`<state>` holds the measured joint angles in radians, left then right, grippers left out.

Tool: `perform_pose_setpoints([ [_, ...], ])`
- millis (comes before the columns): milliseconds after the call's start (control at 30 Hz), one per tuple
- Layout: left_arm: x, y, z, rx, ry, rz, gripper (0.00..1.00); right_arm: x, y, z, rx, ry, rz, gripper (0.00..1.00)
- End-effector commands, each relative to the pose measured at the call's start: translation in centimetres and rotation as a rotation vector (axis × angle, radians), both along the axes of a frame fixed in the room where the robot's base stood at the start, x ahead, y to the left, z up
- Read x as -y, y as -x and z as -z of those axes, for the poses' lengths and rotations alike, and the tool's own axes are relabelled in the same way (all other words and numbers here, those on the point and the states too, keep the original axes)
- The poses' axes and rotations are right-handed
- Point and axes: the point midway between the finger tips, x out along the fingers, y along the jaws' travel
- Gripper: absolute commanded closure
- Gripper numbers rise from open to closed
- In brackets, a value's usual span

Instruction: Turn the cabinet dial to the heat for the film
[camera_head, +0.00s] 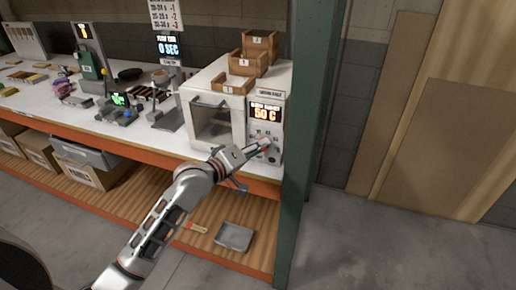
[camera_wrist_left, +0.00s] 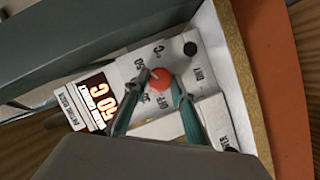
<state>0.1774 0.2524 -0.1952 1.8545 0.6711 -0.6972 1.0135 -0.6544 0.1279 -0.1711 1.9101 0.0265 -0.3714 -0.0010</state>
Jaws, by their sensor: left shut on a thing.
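The white cabinet (camera_head: 198,86) stands at the right end of the bench, with a windowed door and a control panel on its right. Its display (camera_head: 265,113) reads 50 C and also shows rotated in the left wrist view (camera_wrist_left: 101,100). The red dial (camera_wrist_left: 160,79) sits on the panel among small printed marks, most too small or turned to read. My left gripper (camera_head: 262,146) is at the lower part of the panel. In the left wrist view its two fingers (camera_wrist_left: 160,84) are closed on either side of the dial. My right gripper is not in view.
Wooden boxes (camera_head: 233,84) are stacked on the cabinet. A green post (camera_head: 304,140) stands close to its right. Bench instruments (camera_head: 89,64) and a wall chart (camera_head: 165,14) are to the left. A grey tray (camera_head: 235,236) lies on the lower shelf. The floor at right is clear.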

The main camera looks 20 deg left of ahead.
Motion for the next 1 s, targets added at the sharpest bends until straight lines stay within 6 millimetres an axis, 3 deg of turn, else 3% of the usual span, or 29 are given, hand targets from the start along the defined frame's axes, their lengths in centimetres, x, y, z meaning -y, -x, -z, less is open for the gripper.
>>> perform_pose_setpoints([
  [333,0.1,0.1,0.2,-0.003,-0.005,0.003,0.96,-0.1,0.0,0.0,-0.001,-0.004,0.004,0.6],
  [367,0.1,0.1,0.2,-0.003,-0.005,0.003,0.67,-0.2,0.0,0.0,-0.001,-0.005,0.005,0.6],
  [400,0.1,0.1,0.2,-0.003,-0.005,0.003,0.58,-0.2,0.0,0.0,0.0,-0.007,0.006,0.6],
  [767,0.0,0.1,0.1,-0.001,-0.002,0.002,0.58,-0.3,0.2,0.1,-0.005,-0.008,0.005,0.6],
  [1000,-1.0,2.8,-0.4,-0.002,-0.005,0.002,0.58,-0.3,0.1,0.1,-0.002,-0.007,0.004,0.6],
])
